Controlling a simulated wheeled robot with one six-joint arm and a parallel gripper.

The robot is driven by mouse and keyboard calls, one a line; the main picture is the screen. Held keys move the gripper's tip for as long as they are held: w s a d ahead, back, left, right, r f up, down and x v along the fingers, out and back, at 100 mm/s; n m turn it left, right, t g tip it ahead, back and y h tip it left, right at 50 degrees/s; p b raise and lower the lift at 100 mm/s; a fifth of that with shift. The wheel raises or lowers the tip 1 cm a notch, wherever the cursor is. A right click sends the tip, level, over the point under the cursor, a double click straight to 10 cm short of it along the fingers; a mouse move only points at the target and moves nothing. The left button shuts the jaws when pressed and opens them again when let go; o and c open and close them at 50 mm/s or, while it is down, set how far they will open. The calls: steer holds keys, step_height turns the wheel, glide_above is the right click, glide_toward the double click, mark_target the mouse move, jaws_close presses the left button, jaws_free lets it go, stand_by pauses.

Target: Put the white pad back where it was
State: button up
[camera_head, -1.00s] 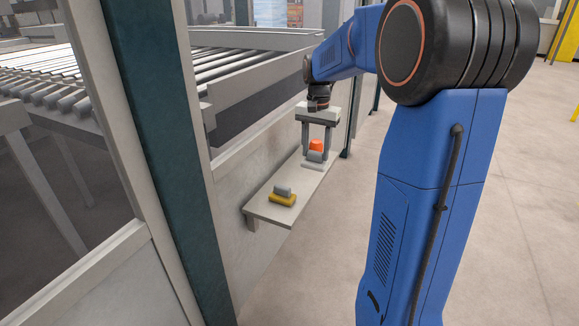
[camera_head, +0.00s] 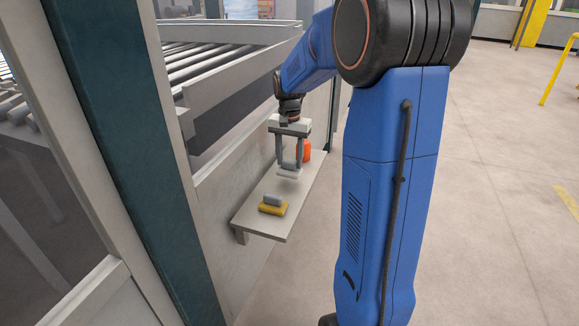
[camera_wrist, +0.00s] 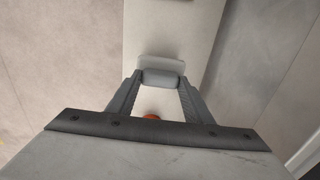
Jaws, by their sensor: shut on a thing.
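The white pad (camera_head: 287,175) has a grey rounded handle (camera_head: 290,166) on top. My gripper (camera_head: 289,164) points down and is shut on this handle, one finger at each end. The pad hangs level over the shelf; whether a small gap lies below it is hard to tell. In the wrist view the white pad (camera_wrist: 162,62) shows between the fingertips, its handle (camera_wrist: 161,79) held by my gripper (camera_wrist: 159,84). The pale narrow shelf (camera_head: 302,195) is fixed to the machine's side panel.
A yellow pad (camera_head: 272,209) with a grey handle lies at the shelf's near end. An orange object (camera_head: 306,151) stands behind my gripper; it partly shows in the wrist view (camera_wrist: 151,117). The machine panel (camera_head: 222,180) borders the shelf on the left. Shelf between the pads is clear.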

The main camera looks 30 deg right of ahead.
mark_target(290, 160)
steer(key=shift+f, duration=1.5)
steer(key=o, duration=1.2)
